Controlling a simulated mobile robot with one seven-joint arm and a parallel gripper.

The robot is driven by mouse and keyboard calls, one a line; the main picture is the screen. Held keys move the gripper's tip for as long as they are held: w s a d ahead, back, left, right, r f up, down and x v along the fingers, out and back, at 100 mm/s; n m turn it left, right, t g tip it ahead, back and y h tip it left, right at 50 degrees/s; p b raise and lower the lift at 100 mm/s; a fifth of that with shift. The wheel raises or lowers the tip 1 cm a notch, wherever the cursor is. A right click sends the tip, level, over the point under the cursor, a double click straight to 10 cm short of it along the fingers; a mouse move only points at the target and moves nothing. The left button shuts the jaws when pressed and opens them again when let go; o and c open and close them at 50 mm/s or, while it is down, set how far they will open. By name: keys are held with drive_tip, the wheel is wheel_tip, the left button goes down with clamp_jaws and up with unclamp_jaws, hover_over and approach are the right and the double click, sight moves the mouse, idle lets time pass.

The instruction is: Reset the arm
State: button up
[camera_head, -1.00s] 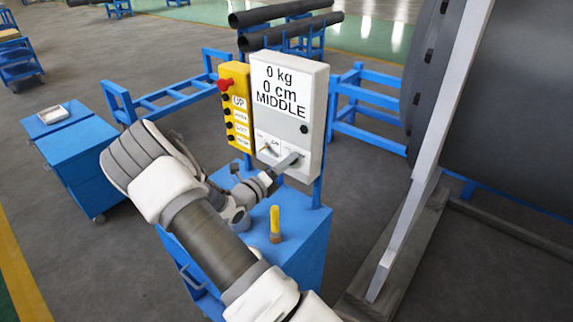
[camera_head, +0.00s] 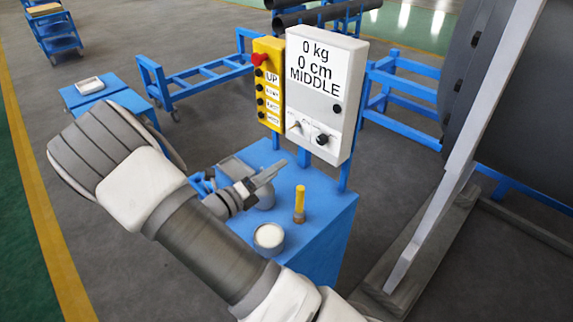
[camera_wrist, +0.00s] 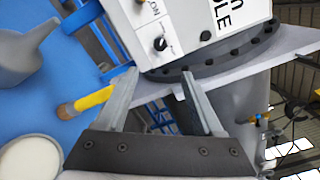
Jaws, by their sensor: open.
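My gripper (camera_head: 262,183) is open and empty, held above the blue cabinet in the head view. In the wrist view its two fingers (camera_wrist: 158,92) are spread, with nothing between them but background. My arm comes up from the bottom of the head view and bends at the left.
The blue cabinet (camera_head: 330,215) holds a yellow-handled tool (camera_head: 299,205) and a round pot with white content (camera_head: 269,237). A yellow button panel (camera_head: 268,85) sits beside the box. A large dark cylinder with a pale flange (camera_head: 480,130) stands at right.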

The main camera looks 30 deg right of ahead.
drive_tip(key=shift+s+a, duration=0.15)
drive_tip(key=shift+a, duration=0.25)
drive_tip(key=s+d+r+m+g+y, duration=0.1)
drive_tip(key=s+r+m+g+y, duration=0.25)
drive_tip(key=s+m, duration=0.45)
drive_tip(key=s+d+r+m+g+y, duration=0.1)
drive_tip(key=s+r+m+g+y, duration=0.3)
drive_tip(key=m, duration=0.6)
drive_tip(key=s+a+r+m+t+y, duration=0.7)
drive_tip(key=s+a+r+m+y, duration=0.2)
drive_tip(key=m, duration=0.6)
drive_tip(key=shift+s+a+r+m, duration=0.45)
drive_tip(key=shift+s+a, duration=0.2)
drive_tip(key=shift+s, duration=0.3)
